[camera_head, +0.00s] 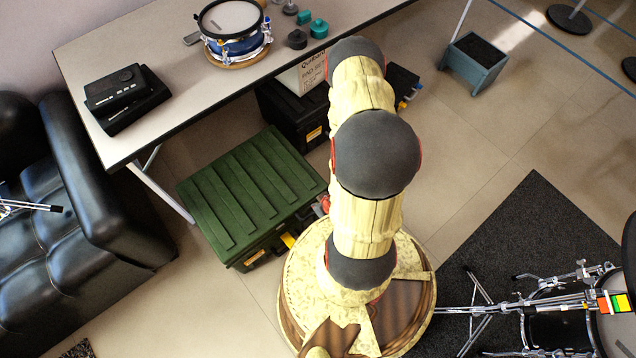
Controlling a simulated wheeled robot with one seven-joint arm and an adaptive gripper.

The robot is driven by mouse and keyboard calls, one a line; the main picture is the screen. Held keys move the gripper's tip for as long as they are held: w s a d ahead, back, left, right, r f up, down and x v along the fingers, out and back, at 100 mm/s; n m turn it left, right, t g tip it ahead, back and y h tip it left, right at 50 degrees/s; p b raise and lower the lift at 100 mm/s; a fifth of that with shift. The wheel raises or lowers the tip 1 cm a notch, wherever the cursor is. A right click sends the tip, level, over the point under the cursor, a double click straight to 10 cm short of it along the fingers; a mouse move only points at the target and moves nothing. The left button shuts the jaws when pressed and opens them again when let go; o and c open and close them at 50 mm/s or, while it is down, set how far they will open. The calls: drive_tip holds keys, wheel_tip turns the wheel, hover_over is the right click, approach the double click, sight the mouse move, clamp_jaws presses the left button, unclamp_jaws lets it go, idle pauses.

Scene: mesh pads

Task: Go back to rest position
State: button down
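My arm stands in the middle of the head view, yellow with dark rounded joints. It rises from a round patterned base and bends upward in the picture towards the table's front edge. My gripper cannot be made out in this view, so its opening and anything in it are hidden.
A table (190,75) holds a blue drum (232,42), dark boxes (125,92) and small teal and dark pieces (318,28). A green ridged case (250,195) lies on the floor left of my arm. A black sofa (110,190) is at left; a drum kit (560,320) stands lower right on a dark mat (530,225).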

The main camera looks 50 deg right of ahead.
drive_tip(key=shift+r, duration=0.75)
drive_tip(key=w+d+r+p, duration=0.1)
drive_tip(key=w+d+r, duration=0.1)
drive_tip(key=w+r, duration=0.45)
drive_tip(key=w+d+r+n+h+p, duration=0.1)
drive_tip(key=w+r, duration=0.2)
drive_tip(key=r, duration=0.6)
drive_tip(key=w+d+r+p, duration=0.15)
drive_tip(key=w+r, duration=0.25)
drive_tip(key=r, duration=0.4)
drive_tip(key=w+a+r, duration=0.2)
drive_tip(key=a+r, duration=0.1)
drive_tip(key=r, duration=0.6)
drive_tip(key=w+a+r, duration=0.1)
drive_tip(key=a+r, duration=0.2)
drive_tip(key=r, duration=0.5)
drive_tip(key=s+a+r+p, duration=0.1)
drive_tip(key=s+a+r, duration=0.3)
drive_tip(key=r, duration=0.3)
drive_tip(key=s+a+r+y+p, duration=0.1)
drive_tip(key=s+a+r, duration=0.4)
drive_tip(key=r, duration=0.3)
drive_tip(key=s+a+r+n+t+y+p, duration=0.1)
drive_tip(key=s+a+r, duration=0.4)
drive_tip(key=r, duration=0.3)
drive_tip(key=shift+a+r, duration=0.25)
drive_tip(key=shift+a, duration=0.6)
